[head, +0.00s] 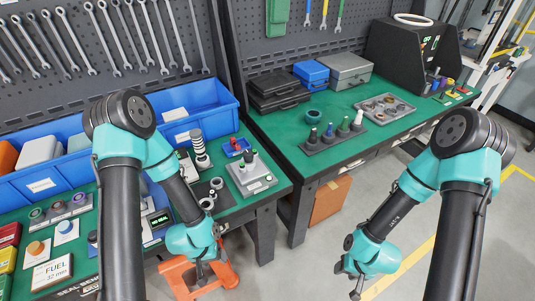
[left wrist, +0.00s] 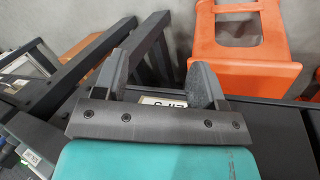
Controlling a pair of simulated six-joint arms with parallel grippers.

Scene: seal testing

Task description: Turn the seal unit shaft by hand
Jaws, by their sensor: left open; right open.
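A grey block with dark upright posts (head: 250,178) stands at the right front of the left bench; it may be the seal unit, but I cannot tell which post is its shaft. A black-and-white ringed stack (head: 200,148) stands behind it to the left. My left gripper (head: 203,278) hangs in front of the left bench, below and left of the block, apart from it. In the left wrist view its fingers (left wrist: 163,82) are spread with nothing held between them. My right gripper (head: 354,287) hangs open and empty over the floor at the right.
An orange stool (head: 222,276) stands below my left gripper; it also shows in the left wrist view (left wrist: 240,62). Blue bins (head: 40,185) line the left bench's back. The right bench (head: 290,128) holds cases, a bottle rack and a tray. Floor between the arms is mostly clear.

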